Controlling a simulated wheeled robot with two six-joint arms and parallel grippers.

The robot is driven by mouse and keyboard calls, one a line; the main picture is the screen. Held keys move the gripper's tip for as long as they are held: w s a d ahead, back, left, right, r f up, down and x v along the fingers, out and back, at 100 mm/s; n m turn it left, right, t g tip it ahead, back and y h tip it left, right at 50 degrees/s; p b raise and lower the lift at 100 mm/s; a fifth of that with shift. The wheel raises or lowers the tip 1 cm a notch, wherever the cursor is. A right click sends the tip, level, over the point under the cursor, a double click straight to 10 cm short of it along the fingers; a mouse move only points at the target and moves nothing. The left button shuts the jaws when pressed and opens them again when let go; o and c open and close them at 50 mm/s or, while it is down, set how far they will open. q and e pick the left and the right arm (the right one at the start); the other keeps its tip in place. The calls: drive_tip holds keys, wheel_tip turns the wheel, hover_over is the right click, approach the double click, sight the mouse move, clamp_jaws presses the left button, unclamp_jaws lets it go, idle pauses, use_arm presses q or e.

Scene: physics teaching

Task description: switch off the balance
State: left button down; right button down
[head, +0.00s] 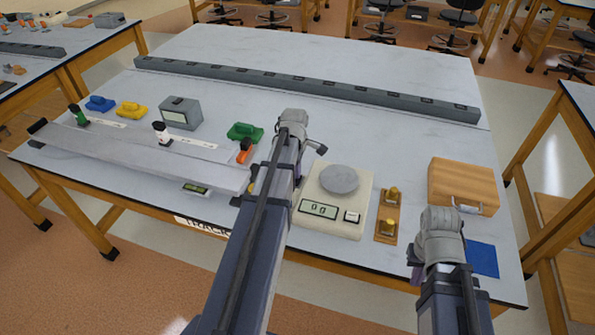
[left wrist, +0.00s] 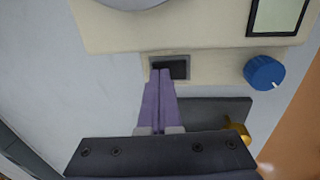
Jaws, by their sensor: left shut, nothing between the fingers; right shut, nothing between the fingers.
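The balance (head: 347,184) is a cream box with a round grey pan (head: 339,178). Its display (head: 319,209) shows "0 g", with a white button (head: 352,216) beside it. In the left wrist view, a dark recessed switch (left wrist: 170,68) sits on the balance's side ledge, left of a blue knob (left wrist: 263,72). My left gripper (left wrist: 160,76) is shut and empty, its purple fingertips at the near edge of the switch; I cannot tell whether they touch. In the head view, the left arm hides that side. My right gripper (head: 417,273) is shut and empty, near the table's front right.
A wooden weight holder (head: 387,217), a wooden box (head: 462,186) and a blue mat (head: 482,259) lie right of the balance. The metal track (head: 150,150), cars and a grey box (head: 181,112) are on the left. A long grey rail (head: 300,84) crosses behind.

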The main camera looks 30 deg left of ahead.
use_arm(q)
drive_tip(key=shift+f, duration=0.2)
drive_tip(key=shift+s, duration=0.1)
drive_tip(key=shift+s+d+r, duration=0.2)
drive_tip(key=shift+s, duration=0.5)
drive_tip(key=shift+a+r+p, duration=0.1)
drive_tip(key=shift+r+p, duration=0.8)
drive_tip(key=shift+p, duration=0.1)
wheel_tip(320, 180, up, 12)
drive_tip(key=s+p, duration=0.1)
drive_tip(key=p, duration=1.1)
drive_tip(key=shift+s+d, duration=0.25)
